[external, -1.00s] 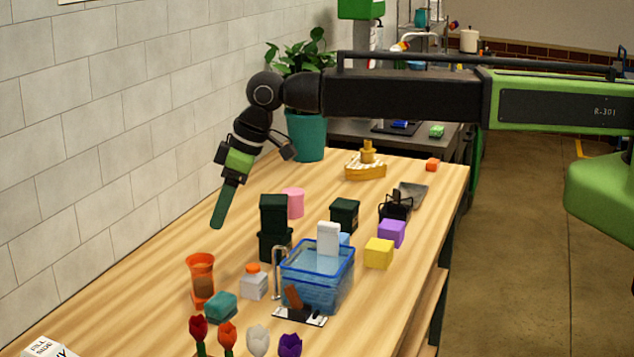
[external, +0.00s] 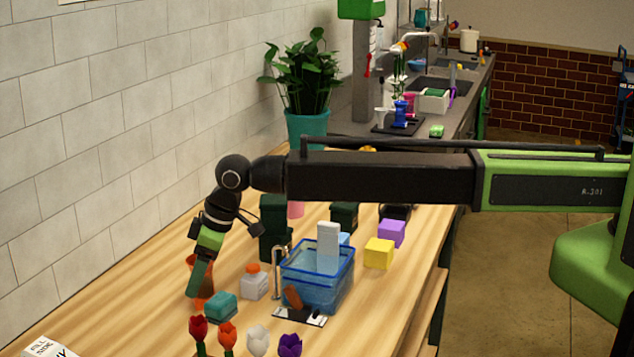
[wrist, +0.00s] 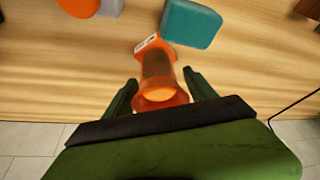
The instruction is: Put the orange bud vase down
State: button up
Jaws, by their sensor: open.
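The orange bud vase (external: 207,288) stands on the wooden table near the wall, partly hidden behind my gripper in the external view. In the wrist view the vase (wrist: 160,78) lies between my two green fingers, with its flared orange rim nearest the camera and a small white label by its far end. My gripper (external: 194,294) is lowered beside the vase. In the wrist view my gripper (wrist: 158,88) is open, with a finger on each side and a visible gap to the vase's body.
A teal block (external: 221,307) sits close to the vase; it also shows in the wrist view (wrist: 191,24). A white bottle with an orange cap (external: 254,283) and a blue basin (external: 318,283) stand to the right. Tulips (external: 228,336) stand in front.

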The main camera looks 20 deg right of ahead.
jog(key=shift+a+f, duration=0.1)
jog(key=shift+f, duration=0.05)
jog(key=shift+c, duration=0.4)
grip_shut()
